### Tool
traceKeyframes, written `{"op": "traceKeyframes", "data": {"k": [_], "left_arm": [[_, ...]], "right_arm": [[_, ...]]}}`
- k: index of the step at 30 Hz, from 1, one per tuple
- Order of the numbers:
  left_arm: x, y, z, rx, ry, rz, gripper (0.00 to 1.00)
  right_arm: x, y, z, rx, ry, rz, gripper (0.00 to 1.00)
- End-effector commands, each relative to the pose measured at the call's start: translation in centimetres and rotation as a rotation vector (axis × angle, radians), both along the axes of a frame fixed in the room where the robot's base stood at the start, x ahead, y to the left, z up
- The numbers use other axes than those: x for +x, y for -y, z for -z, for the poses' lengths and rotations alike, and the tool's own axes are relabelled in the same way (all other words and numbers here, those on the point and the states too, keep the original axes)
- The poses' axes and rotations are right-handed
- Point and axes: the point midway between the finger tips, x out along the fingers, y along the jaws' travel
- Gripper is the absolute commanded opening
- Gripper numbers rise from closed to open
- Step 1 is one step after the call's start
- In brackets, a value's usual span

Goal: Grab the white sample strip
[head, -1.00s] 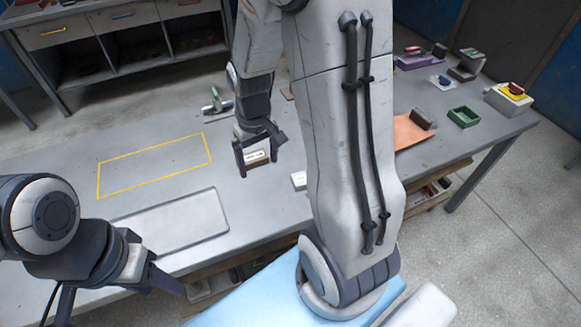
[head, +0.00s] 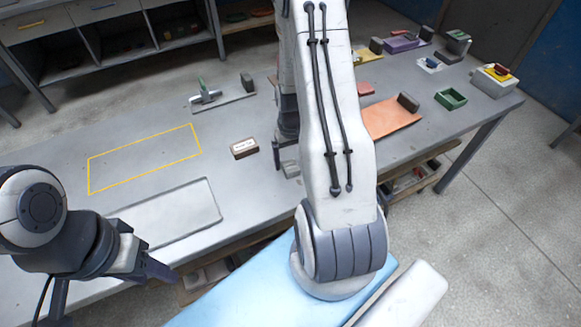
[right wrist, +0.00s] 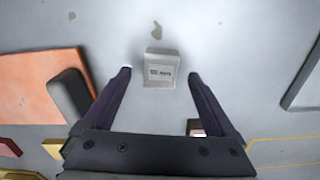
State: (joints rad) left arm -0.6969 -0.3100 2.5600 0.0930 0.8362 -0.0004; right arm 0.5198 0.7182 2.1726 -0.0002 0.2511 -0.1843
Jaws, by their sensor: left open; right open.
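My left gripper (head: 110,285) is open at the table's near left, away from the strip.
A dark brown block with a white label (head: 244,148) lies left of my right gripper. A yellow outlined rectangle (head: 145,158) and a pale panel (head: 170,220) are further left. An orange sheet (head: 390,119) with a dark block, a green tray (head: 451,99) and a button box (head: 497,80) stand right.

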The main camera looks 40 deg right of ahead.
Motion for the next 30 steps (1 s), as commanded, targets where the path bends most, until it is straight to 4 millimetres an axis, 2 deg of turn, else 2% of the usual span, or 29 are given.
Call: {"op": "traceKeyframes", "data": {"k": [3, 6, 14, 15, 17, 21, 22, 30], "left_arm": [[0.0, 0.0, -0.4, 0.000, 0.000, 0.000, 0.50], [0.0, 0.0, -0.4, 0.000, 0.000, 0.000, 0.50], [0.0, 0.0, -0.4, 0.000, 0.000, 0.000, 0.50], [0.0, 0.0, -0.4, 0.000, 0.000, 0.000, 0.50], [0.0, 0.0, -0.4, 0.000, 0.000, 0.000, 0.50], [0.0, 0.0, -0.4, 0.000, 0.000, 0.000, 0.50], [0.0, 0.0, -0.4, 0.000, 0.000, 0.000, 0.50], [0.0, 0.0, -0.4, 0.000, 0.000, 0.000, 0.50]], "right_arm": [[0.0, -0.1, 1.7, 0.002, -0.003, 0.000, 0.91], [0.0, -0.1, 2.6, 0.000, -0.001, 0.000, 0.91], [0.0, -0.1, 2.9, 0.000, 0.001, 0.000, 0.91], [0.0, -0.1, 2.9, 0.000, 0.001, 0.000, 0.84], [0.0, -0.1, 2.9, 0.000, 0.000, 0.000, 0.61], [0.0, -0.1, 2.8, 0.000, 0.000, 0.000, 0.07], [0.0, -0.1, 2.8, 0.000, 0.000, 0.000, 0.00], [0.0, 0.0, 2.7, 0.000, 0.001, 0.000, 0.00]]}}
